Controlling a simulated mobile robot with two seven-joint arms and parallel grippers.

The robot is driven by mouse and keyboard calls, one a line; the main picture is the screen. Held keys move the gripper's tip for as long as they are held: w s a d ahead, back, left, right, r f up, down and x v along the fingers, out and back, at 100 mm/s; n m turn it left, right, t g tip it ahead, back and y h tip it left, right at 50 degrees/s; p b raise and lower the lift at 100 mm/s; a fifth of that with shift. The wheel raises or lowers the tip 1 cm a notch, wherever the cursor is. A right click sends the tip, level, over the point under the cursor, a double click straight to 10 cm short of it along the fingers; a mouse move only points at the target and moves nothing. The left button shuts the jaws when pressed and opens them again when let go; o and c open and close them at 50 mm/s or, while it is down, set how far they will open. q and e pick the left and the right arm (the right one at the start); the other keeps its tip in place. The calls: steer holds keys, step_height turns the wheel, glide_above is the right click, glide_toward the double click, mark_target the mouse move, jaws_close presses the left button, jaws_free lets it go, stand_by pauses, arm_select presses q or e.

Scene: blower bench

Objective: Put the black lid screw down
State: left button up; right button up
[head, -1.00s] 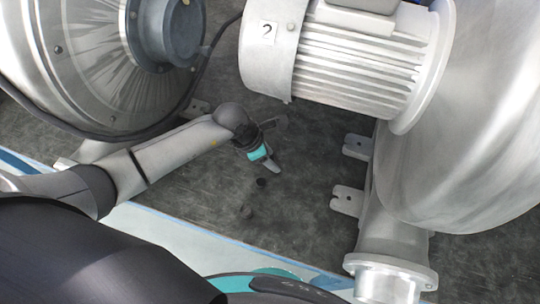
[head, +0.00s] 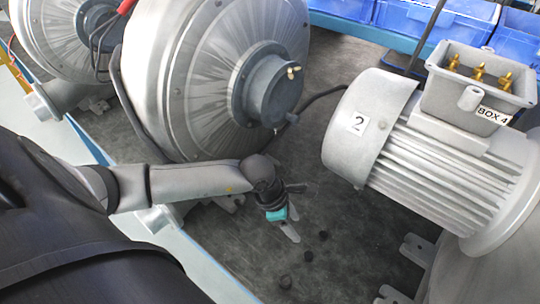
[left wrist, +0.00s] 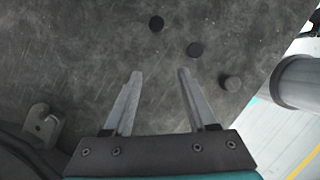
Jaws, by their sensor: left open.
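Three small black round pieces, which look like lid screws, lie apart on the dark bench mat. In the head view one black screw (head: 323,235) is nearest my left gripper, a second (head: 308,256) is lower, and a third (head: 285,282) is nearest the bench edge. The left wrist view shows them too, at top centre (left wrist: 156,23), right of centre (left wrist: 195,49) and further right, greyer (left wrist: 232,83). My left gripper (head: 291,225) is open and empty, its fingers (left wrist: 160,72) apart over bare mat. My right gripper is out of view.
A motor (head: 358,122) marked 2 stands right, with an open terminal box (head: 476,97) labelled BOX 4 showing brass posts. A large blower housing (head: 215,85) is behind my left arm. Blue bins (head: 430,20) line the back.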

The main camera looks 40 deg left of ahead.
arm_select(q)
steer(key=shift+s+a, duration=0.8)
steer(key=shift+a, duration=0.35)
steer(key=shift+s+a, duration=0.8)
steer(key=shift+a, duration=0.3)
